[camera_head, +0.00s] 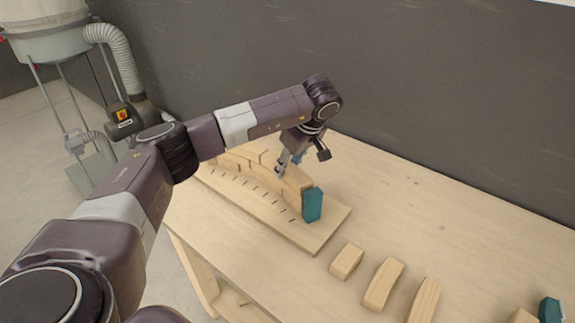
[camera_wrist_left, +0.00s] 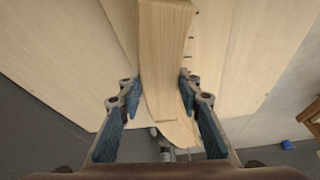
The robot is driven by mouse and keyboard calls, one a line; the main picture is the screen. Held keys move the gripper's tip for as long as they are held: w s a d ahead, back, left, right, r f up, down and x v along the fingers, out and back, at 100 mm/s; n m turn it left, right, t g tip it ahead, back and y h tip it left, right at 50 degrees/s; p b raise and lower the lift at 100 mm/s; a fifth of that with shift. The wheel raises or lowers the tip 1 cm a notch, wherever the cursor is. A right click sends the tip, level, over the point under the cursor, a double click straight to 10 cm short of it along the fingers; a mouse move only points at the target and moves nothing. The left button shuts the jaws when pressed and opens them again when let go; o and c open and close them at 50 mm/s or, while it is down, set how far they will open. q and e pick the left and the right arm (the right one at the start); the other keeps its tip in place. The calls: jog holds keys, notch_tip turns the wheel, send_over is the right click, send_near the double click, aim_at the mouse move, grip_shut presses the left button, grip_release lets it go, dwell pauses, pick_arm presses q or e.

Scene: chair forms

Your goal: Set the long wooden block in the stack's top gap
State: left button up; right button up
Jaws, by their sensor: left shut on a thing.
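My left gripper (camera_head: 283,171) is over the wooden stack (camera_head: 238,170) on the slotted board. In the left wrist view, its blue-padded fingers (camera_wrist_left: 160,100) are shut on a long wooden block (camera_wrist_left: 163,45), one pad at each side. The stack is a curved row of light wooden blocks with a teal end piece (camera_head: 312,205) at its right end. My arm and gripper hide part of the stack and the top gap, so I cannot tell whether the held block touches its neighbours.
The slotted board (camera_head: 318,238) lies on a wooden workbench (camera_head: 420,220). Several loose wooden blocks (camera_head: 383,283) lie at the front right, near another teal piece (camera_head: 550,309). The bench's back right is clear. A dark wall (camera_head: 430,80) stands behind. A dust collector (camera_head: 125,118) stands at the left.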

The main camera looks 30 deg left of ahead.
jog(key=shift+w, duration=0.15)
pick_arm(q)
jog(key=o, duration=1.3)
pick_arm(e)
jog(key=shift+w+d, duration=0.15)
jog(key=shift+w, duration=0.2)
pick_arm(q)
jog(key=b+v, duration=0.2)
jog(key=v, duration=0.8)
jog(key=shift+d+r, duration=0.2)
jog(key=shift+r, duration=0.1)
jog(key=shift+s+d+r, duration=0.1)
jog(key=shift+d+r, duration=0.15)
jog(key=shift+r, duration=0.35)
pick_arm(e)
jog(key=shift+f, duration=1.05)
pick_arm(q)
jog(key=shift+r, duration=0.1)
pick_arm(e)
jog(key=shift+r, duration=0.1)
